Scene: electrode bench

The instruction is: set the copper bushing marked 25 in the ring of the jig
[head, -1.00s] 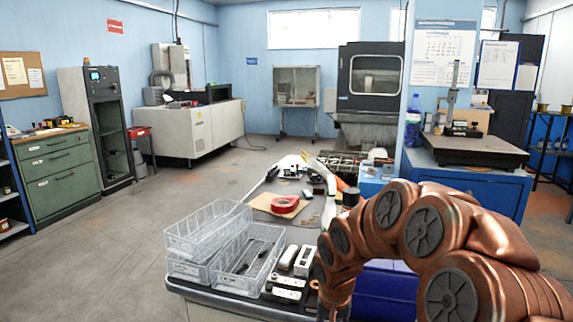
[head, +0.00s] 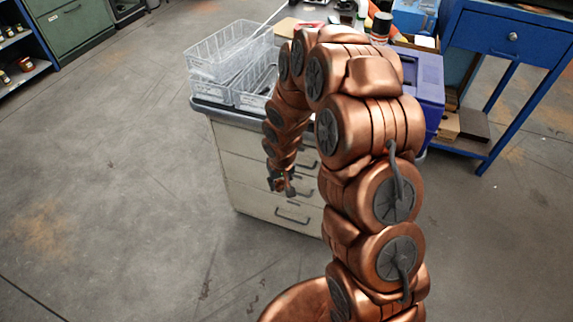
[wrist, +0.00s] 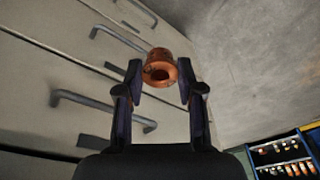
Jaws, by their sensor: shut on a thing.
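My gripper (head: 283,184) hangs low in front of the bench's drawers in the head view, below the level of the bench top. In the wrist view my gripper (wrist: 160,76) is shut on a copper bushing (wrist: 159,56). The bushing has a wide flange with a central hole facing the camera, held between the two fingertips. No number can be read on it. I cannot make out the jig or its ring in either view; much of the bench top is behind my arm or out of frame.
The pale drawer cabinet (head: 242,165) with bar handles stands close behind my gripper. Clear plastic bins (head: 215,57) sit on its top at the left. A blue-purple box (head: 428,88) and a blue table (head: 500,45) are to the right. The floor at left is free.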

